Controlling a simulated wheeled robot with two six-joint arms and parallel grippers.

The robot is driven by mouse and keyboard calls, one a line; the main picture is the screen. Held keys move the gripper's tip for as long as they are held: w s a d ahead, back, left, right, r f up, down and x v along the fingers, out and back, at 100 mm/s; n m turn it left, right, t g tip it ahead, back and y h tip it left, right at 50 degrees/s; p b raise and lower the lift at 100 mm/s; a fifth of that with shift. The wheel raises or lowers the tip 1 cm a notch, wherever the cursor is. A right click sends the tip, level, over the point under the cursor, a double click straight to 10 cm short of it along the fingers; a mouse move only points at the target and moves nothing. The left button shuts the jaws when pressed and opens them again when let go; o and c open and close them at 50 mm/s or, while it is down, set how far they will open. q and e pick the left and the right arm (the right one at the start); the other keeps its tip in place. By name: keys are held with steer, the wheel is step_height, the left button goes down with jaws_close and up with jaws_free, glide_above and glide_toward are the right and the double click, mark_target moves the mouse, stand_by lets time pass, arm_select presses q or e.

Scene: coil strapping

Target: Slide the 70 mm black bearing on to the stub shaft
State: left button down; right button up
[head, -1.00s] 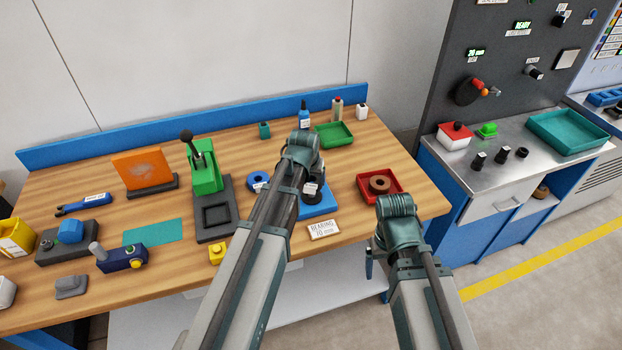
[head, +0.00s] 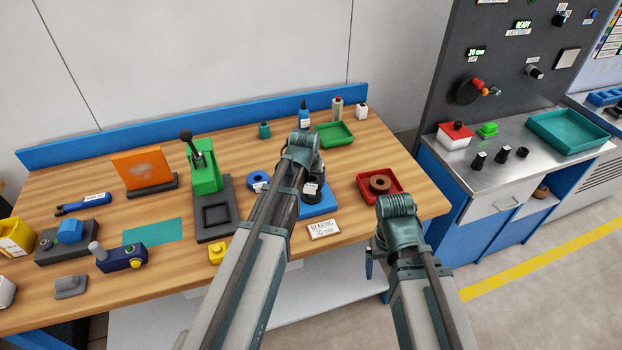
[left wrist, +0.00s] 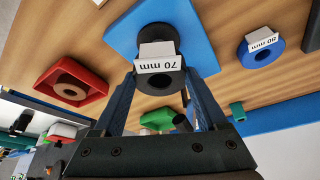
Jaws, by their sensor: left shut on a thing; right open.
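The black bearing (left wrist: 160,84), with a white 70 mm label, is between the fingers of my left gripper (left wrist: 159,78). The fingers are shut on it. Behind it in the left wrist view is another round black part (left wrist: 158,33) on a blue board (left wrist: 202,48); I cannot tell whether this is the stub shaft or whether the bearing touches it. In the head view my left arm covers much of the blue board (head: 320,207) and hides the fingertips. My right gripper (head: 371,262) hangs open and empty off the front edge of the table.
A red tray (head: 399,195) with a brown ring stands right of the blue board. A blue 80 mm ring (head: 258,181) and a green press (head: 205,178) stand left of it. A "BEARING 70 mm" card (head: 324,229) lies in front. A green tray (head: 334,134) is behind.

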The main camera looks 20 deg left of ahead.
arm_select(q)
steer(key=shift+f+b, duration=2.2)
steer(key=shift+f, duration=0.15)
jaws_free()
steer(key=shift+r, duration=0.15)
steer(key=shift+r+p, duration=0.15)
steer(key=shift+p, duration=0.15)
steer(key=p+v, duration=1.2)
steer(key=v, duration=0.1)
steer(key=shift+r, duration=0.25)
steer(key=shift+f, duration=0.15)
steer(key=b+x, duration=1.2)
steer(key=x, duration=0.1)
steer(key=shift+f, duration=0.2)
steer(key=shift+s+r, duration=0.1)
steer(key=shift+s, duration=0.05)
